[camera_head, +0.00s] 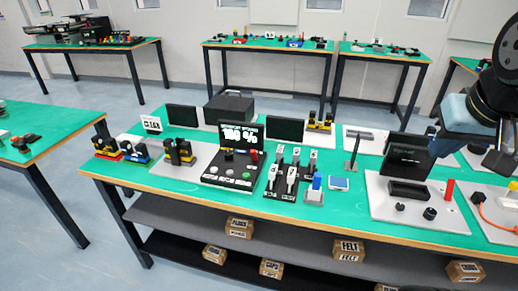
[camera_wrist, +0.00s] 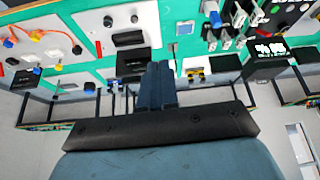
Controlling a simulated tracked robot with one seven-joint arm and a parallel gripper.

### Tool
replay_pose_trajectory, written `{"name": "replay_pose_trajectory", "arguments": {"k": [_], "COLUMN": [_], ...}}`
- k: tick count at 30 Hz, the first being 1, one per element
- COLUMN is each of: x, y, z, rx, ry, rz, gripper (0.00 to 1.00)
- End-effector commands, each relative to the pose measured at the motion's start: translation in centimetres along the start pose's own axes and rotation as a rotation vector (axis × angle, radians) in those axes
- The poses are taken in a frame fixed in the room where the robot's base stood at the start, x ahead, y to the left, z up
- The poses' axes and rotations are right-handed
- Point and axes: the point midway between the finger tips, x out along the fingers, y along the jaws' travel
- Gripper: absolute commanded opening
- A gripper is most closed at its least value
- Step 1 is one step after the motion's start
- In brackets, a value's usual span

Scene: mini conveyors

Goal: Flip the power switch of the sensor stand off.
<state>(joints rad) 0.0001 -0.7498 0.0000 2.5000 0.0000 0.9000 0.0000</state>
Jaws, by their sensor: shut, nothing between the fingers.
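My gripper (camera_wrist: 159,68) is shut and empty; its two blue-grey fingers lie together at the middle of the wrist view. In the head view my arm reaches in from the upper right, above the right end of the near table. No part is clearly marked as the sensor stand. A thin dark upright post (camera_head: 354,152) on a pale base stands right of the middle of the table. A black board of white levers (camera_head: 292,174) lies left of it, with a blue-topped block (camera_head: 316,185) beside it. I cannot tell which part is the power switch.
A black console with a lit screen (camera_head: 241,135) stands left of the levers. A pale panel (camera_head: 419,212) with a black box and a red cylinder lies at the right. Cardboard boxes (camera_head: 347,250) sit on the shelf below. Other green tables stand behind and left.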

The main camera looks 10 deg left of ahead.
Motion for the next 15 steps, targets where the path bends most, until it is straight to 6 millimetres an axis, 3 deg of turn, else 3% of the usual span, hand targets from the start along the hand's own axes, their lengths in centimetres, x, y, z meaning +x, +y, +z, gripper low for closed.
{"name": "replay_pose_trajectory", "arguments": {"k": [10, 15], "x": [0.0, 1.3], "y": [0.0, -0.2], "z": [0.0, -0.3], "rx": [-0.005, -0.095], "ry": [-0.003, -0.061], "rz": [0.001, 0.028], "gripper": [0.0, 0.0]}}
